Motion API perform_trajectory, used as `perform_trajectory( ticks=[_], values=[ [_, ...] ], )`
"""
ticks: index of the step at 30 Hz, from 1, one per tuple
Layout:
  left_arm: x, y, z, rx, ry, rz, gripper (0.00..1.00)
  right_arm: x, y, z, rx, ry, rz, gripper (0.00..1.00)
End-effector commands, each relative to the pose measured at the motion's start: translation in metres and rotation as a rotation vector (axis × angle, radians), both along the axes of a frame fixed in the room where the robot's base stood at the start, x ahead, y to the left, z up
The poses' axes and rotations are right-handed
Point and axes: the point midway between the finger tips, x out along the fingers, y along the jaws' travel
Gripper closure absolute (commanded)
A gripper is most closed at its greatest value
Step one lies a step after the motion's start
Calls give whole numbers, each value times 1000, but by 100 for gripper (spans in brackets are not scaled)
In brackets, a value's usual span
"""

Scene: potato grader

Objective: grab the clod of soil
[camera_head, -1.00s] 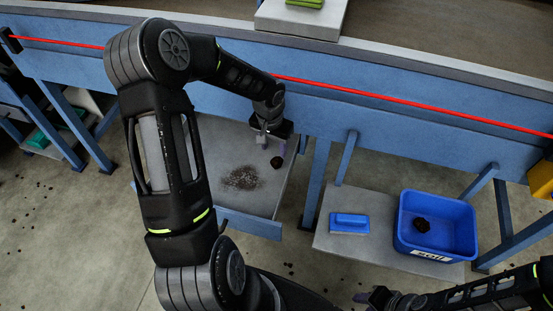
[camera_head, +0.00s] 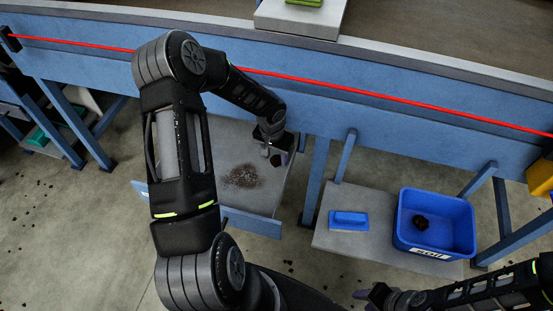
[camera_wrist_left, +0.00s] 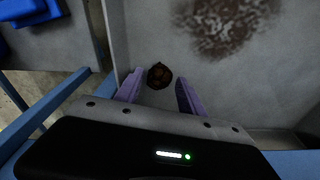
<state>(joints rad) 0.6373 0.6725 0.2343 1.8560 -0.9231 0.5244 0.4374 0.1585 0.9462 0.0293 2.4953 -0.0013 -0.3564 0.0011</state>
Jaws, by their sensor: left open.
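A dark brown clod of soil (camera_head: 275,160) lies on the grey tray (camera_head: 265,200) under the blue frame. It also shows in the left wrist view (camera_wrist_left: 159,76), near the tips of my left gripper (camera_wrist_left: 158,88). In that view it sits between the two purple fingers, closer to the left one, and I cannot tell whether it touches. My left gripper (camera_head: 276,156) is open above the tray in the head view. My right gripper (camera_head: 368,296) is at the bottom, away from the tray; its fingers are too small to judge.
A patch of loose soil (camera_head: 240,176) lies on the tray. A blue bin (camera_head: 462,245) holding a dark clod (camera_head: 421,222) and a blue brush-like block (camera_head: 349,221) stand on a low grey platform to the right. The blue conveyor frame (camera_head: 400,135) runs above.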

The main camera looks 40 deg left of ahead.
Motion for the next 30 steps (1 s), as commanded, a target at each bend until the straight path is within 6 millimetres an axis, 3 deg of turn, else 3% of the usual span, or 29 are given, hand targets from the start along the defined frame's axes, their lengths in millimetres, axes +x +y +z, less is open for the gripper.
perform_trajectory(
  ticks=[4,20,30],
  values=[
    [1,0,-8,0,1,0,54,0,0,0,0,0,0,64],
    [1,0,-8,0,0,0,54,0,0,0,0,0,0,64],
    [1,0,-8,0,0,0,80,0,0,0,0,0,0,64]
  ],
)
